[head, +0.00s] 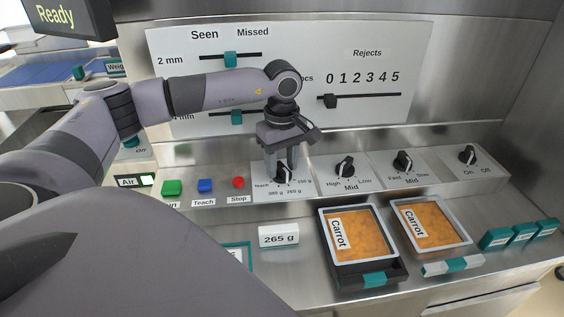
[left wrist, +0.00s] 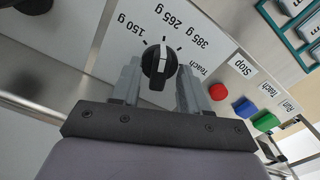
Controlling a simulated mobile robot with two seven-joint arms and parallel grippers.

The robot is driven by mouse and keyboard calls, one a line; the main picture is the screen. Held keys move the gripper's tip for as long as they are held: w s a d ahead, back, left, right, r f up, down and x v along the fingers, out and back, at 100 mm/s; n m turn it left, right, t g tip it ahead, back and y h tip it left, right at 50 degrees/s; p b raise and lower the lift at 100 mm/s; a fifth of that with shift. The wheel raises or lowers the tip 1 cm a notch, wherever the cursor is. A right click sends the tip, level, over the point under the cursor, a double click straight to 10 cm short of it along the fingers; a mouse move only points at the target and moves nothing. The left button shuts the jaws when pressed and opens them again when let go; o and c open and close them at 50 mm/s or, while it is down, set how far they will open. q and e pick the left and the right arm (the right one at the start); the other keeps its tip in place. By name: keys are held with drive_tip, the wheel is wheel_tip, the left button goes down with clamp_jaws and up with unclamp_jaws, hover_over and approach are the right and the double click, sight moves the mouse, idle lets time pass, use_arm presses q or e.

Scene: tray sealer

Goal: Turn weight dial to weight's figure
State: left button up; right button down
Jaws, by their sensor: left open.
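The weight dial is a black knob on a white plate marked Teach, 385 g, 265 g and 150 g; it shows in the left wrist view (left wrist: 158,62) and in the head view (head: 283,176). Its white line appears to point at the tick by 265 g. A white block marked 265 g (head: 278,236) stands on the steel counter in front of the dial. My left gripper (head: 283,160) comes down over the dial. In the left wrist view its open fingers (left wrist: 158,86) stand on either side of the knob; I cannot tell whether they touch it.
Green, blue and red buttons (head: 238,183) lie left of the dial. Other dials (head: 345,167) stand to its right. Two carrot trays (head: 323,215) sit on the counter ahead. A slider panel (head: 390,60) rises behind my arm.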

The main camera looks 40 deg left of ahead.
use_arm(q)
drive_tip(key=shift+f, duration=0.1)
clamp_jaws()
drive_tip(key=shift+n, duration=1)
drive_tip(key=n+p, duration=0.1)
drive_tip(key=n, duration=0.2)
drive_tip(key=shift+n, duration=0.4)
drive_tip(key=shift+n+p, duration=0.4)
drive_tip(key=shift+n, duration=1.1)
